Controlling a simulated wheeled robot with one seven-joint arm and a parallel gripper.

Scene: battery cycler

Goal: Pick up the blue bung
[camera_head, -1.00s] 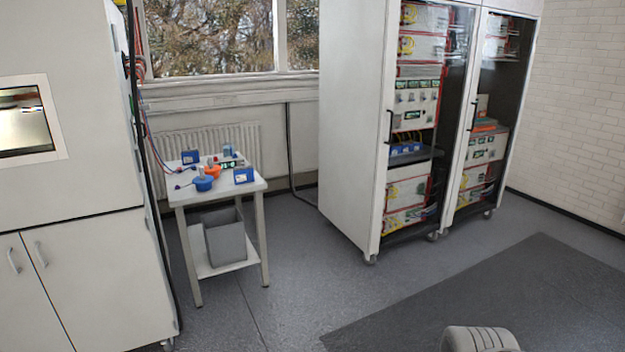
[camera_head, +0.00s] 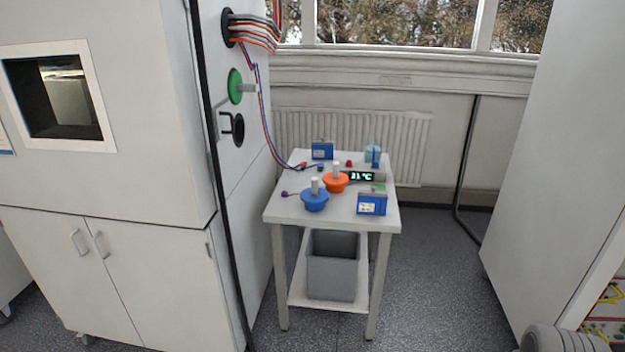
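The blue bung (camera_head: 314,201) sits near the front left of the small white table (camera_head: 346,214). It is a wide blue disc-like plug with a pale grey stem standing up from it. An orange bung (camera_head: 335,182) of the same shape stands just behind it to the right. A green bung-like disc (camera_head: 235,86) with a pale stem is on the side wall of the white chamber, above an open dark port.
Blue boxes (camera_head: 371,203) and a 31 °C display (camera_head: 362,176) share the tabletop. Cables run from the chamber (camera_head: 110,190) to the table. A grey bin (camera_head: 333,268) stands on the lower shelf. A tall cabinet (camera_head: 560,170) is at right; floor (camera_head: 430,290) between is clear.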

